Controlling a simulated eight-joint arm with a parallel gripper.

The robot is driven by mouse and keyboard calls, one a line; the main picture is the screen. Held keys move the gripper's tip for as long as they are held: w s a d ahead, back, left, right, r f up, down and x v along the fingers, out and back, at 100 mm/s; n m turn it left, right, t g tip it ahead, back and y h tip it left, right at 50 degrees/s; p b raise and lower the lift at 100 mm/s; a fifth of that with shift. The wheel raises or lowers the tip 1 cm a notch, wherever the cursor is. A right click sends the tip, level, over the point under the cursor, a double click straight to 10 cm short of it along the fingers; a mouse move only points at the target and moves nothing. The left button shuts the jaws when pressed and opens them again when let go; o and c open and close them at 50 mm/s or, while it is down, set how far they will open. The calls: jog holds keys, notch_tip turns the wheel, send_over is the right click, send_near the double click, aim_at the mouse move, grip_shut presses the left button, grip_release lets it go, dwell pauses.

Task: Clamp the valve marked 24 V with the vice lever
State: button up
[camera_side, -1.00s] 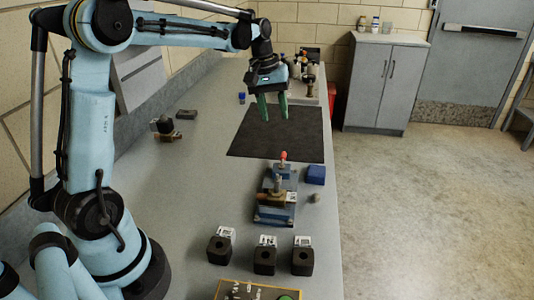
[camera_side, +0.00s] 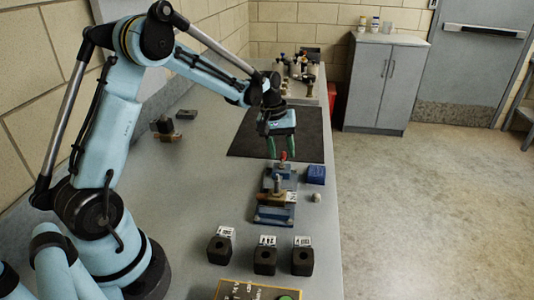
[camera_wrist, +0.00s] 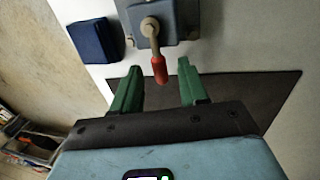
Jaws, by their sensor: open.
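The blue vice (camera_side: 275,212) stands on the bench with a brass valve (camera_side: 272,197) in it; a small white tag (camera_side: 291,197) is beside the valve, too small to read. The vice lever with its red grip (camera_side: 283,156) is at the far end of the vice. In the wrist view the red grip (camera_wrist: 159,69) points toward my gripper and lies between the lines of its fingers, not held. My gripper (camera_side: 283,152) is open, its green fingers (camera_wrist: 157,77) pointing down around the lever's end. Whether they touch it I cannot tell.
A blue block (camera_side: 316,175) sits right of the vice, also in the wrist view (camera_wrist: 95,40). Several black coils (camera_side: 264,260) with white labels stand in front. A black mat (camera_side: 250,135) lies behind. A brass-and-black valve (camera_side: 164,128) lies at left, with free bench between.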

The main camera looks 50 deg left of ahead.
jog(key=shift+f, duration=0.1)
grip_shut()
jog(key=shift+w, duration=0.1)
dwell(0.3)
jog(key=m, duration=0.2)
jog(key=w+d+m, duration=0.1)
jog(key=m, duration=0.1)
jog(key=shift+d+g, duration=0.2)
jog(key=shift+g, duration=0.2)
jog(key=shift+w+d+m+g+h, duration=0.15)
jog(key=shift+d+m, duration=0.15)
jog(key=shift+m, duration=0.55)
jog(key=shift+w+d+m+g+h, duration=0.1)
jog(key=shift+d+m, duration=0.25)
jog(key=shift+m, duration=0.55)
jog(key=shift+w+d+m+g+h, duration=0.15)
jog(key=shift+d+m, duration=0.15)
jog(key=shift+m, duration=0.55)
grip_release()
jog(key=shift+s, duration=0.1)
